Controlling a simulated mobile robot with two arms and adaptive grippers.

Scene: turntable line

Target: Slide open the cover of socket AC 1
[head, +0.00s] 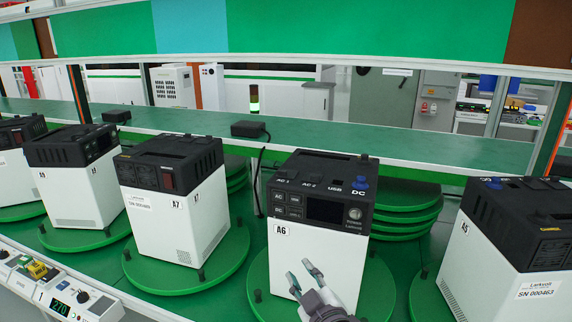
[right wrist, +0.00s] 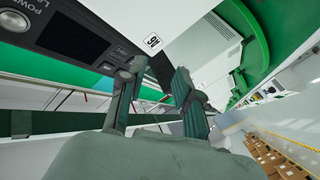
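The power unit A6 (head: 310,215) stands upright on a green turntable disc, with a white body and black top. Its top edge carries the label AC 1 (head: 283,181), then AC 2, USB and DC to the right. The AC 1 cover is black on black, and I cannot make out whether it is open or shut. My right gripper (head: 301,271) is in front of the white body, below the black front panel. Its fingers are apart and empty. In the right wrist view the open fingers (right wrist: 155,92) are near unit A6 (right wrist: 175,35). My left gripper is out of view.
Unit A7 (head: 170,215) stands to the left and unit A5 (head: 505,240) to the right, both on green discs. A blue cap (head: 361,182) sits by the DC label. A black adapter (head: 250,129) lies on the shelf behind. A control panel (head: 60,285) is at lower left.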

